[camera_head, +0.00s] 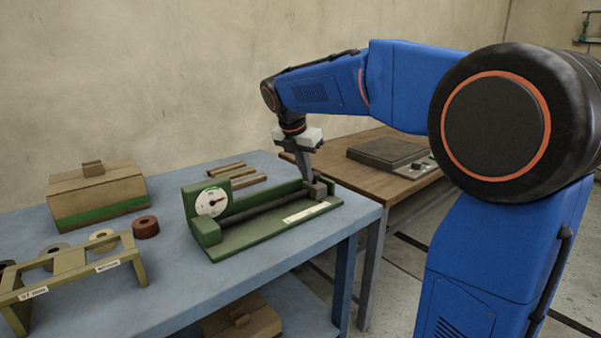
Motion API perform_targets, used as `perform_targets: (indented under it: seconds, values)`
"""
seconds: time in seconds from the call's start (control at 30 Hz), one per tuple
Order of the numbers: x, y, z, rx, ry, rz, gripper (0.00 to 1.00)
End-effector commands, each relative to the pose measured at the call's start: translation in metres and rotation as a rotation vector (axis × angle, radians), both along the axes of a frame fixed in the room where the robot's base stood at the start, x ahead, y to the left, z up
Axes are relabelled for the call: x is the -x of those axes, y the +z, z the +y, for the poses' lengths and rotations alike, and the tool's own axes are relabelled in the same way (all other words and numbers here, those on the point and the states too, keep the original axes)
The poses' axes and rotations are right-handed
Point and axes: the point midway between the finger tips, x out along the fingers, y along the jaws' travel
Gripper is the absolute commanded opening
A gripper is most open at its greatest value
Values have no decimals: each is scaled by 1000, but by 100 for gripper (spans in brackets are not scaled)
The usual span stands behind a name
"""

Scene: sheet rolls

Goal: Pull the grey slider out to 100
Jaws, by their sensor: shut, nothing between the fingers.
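A green fixture (270,232) with a round white dial (211,202) stands on the blue table. The dial has a red needle; its numbers are too small to read. A dark rod (258,211) runs along the fixture from the dial end to the right. The grey slider (317,188) is a small block at the rod's right end. My gripper (308,179) points down right at the slider, with its fingers shut and nothing held. Whether the fingertips touch the slider cannot be told. A pale label strip (306,212) lies on the fixture's front right; its marks are unreadable.
A cardboard box (97,195) stands at the back left. A yellowish rack (70,265) with rolls is at the front left, a brown roll (146,227) beside it. Wooden bars (235,175) lie behind the fixture. A brown table (345,180) with a flat device (390,153) adjoins at right.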

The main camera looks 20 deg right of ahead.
Motion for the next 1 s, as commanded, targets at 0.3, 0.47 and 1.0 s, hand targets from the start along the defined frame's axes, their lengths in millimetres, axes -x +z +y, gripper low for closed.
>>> perform_targets:
  seconds: [0.3, 0.47, 1.0]
  values:
    - [-4, 1, -6, 0, -1, -2, 0]
    - [-4, 1, -6, 1, -1, -2, 0]
    - [-14, 3, -28, 5, -3, -10, 0]
